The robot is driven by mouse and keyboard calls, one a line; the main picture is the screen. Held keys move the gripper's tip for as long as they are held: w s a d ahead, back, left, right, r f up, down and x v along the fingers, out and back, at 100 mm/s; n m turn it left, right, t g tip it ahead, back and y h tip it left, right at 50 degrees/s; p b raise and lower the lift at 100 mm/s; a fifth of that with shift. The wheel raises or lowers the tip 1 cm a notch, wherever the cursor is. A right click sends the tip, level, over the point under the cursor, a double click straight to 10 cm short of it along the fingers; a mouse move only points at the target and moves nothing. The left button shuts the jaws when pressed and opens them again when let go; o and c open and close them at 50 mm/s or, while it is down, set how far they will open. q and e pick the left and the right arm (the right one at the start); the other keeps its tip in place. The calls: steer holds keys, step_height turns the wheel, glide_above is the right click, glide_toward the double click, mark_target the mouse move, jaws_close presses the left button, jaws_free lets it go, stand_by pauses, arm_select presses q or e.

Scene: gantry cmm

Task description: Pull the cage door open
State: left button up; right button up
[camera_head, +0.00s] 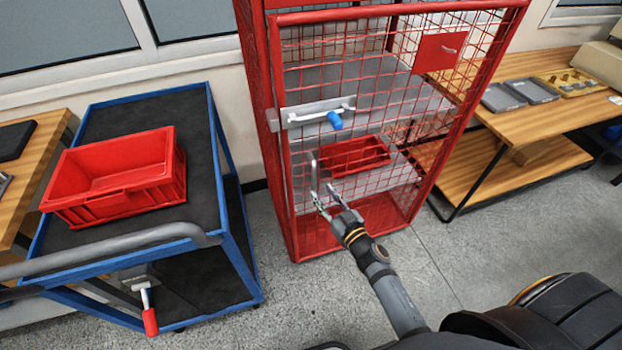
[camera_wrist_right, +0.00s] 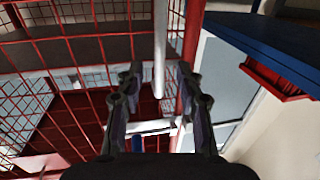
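The red cage (camera_head: 260,110) stands in the middle of the head view. Its red mesh door (camera_head: 440,52) looks closed against the frame. A latch (camera_head: 305,113) with a blue knob (camera_head: 335,120) sits at the door's left edge. Below it is a grey vertical pull handle (camera_head: 314,168). My right gripper (camera_head: 322,192) is open, close to the lower end of this handle. In the right wrist view the handle (camera_wrist_right: 160,45) stands between the two open fingers (camera_wrist_right: 159,80), apparently without being gripped. My left gripper is out of view.
A blue cart (camera_head: 215,130) with a red bin (camera_head: 115,180) stands left of the cage. Another red bin (camera_head: 355,156) sits on a shelf inside the cage. A wooden bench (camera_head: 540,115) with trays stands on the right. The floor (camera_head: 300,290) before the cage is clear.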

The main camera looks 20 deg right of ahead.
mark_target(315, 183)
steer(key=x, duration=0.6)
steer(key=shift+w, duration=0.2)
jaws_close()
stand_by(0.4)
